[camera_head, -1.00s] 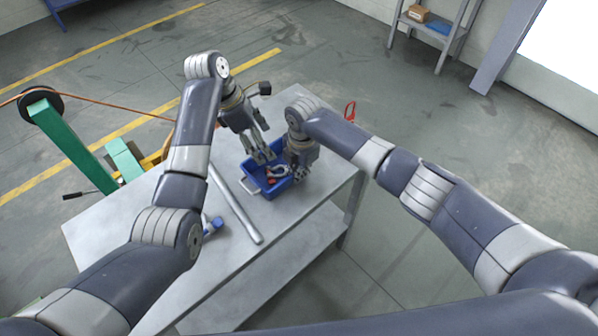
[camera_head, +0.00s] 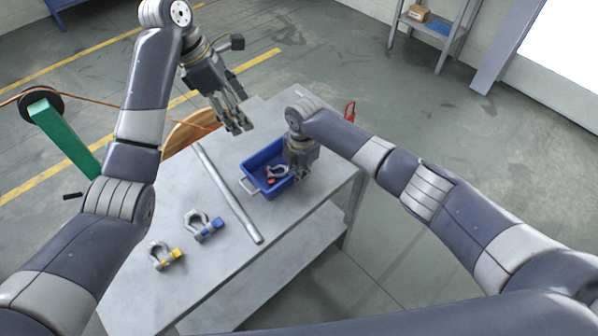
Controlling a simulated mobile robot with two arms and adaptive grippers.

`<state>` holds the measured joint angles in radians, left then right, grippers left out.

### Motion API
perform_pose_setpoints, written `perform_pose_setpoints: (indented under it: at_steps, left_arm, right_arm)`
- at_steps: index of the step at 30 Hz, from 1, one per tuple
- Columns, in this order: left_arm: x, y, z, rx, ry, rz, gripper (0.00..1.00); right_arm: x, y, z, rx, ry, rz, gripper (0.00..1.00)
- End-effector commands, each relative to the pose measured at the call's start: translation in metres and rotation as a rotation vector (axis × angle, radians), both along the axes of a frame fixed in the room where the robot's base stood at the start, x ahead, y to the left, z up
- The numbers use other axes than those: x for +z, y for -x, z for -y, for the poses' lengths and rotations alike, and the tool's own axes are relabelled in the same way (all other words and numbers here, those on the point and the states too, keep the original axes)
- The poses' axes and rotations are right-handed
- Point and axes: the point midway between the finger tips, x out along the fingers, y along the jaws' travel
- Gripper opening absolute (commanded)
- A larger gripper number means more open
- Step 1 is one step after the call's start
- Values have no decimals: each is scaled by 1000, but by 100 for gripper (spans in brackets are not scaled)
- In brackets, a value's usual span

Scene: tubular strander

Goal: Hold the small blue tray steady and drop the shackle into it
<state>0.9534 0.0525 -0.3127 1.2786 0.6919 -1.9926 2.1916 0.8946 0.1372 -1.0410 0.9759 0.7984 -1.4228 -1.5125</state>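The small blue tray (camera_head: 258,160) sits on the grey table near its far right edge. A grey shackle with a red pin (camera_head: 271,181) lies inside it.
A long metal bar (camera_head: 228,193) lies on the table (camera_head: 215,275) between the tray and the two loose shackles. A green post with a dark reel (camera_head: 62,135) stands beyond the table's left side. A red handle-like part (camera_head: 349,110) shows past the far right edge.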

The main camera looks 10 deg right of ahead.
Motion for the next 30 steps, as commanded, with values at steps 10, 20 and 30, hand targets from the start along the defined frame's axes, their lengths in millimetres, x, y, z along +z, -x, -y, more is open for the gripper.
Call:
perform_pose_setpoints:
  at_steps: [10, 20, 30]
  left_arm:
    - [0, 0, 0, 1, 0, 0, 73]
    - [0, 0, 0, 1, 0, -1, 73]
    - [0, 0, 0, 1, 0, -1, 73]
  right_arm:
    - [0, 0, 0, 0, 0, 0, 23]
    - [0, 0, 0, 0, 0, 0, 28]
    - [46, 0, 1, 1, -2, 6, 28]
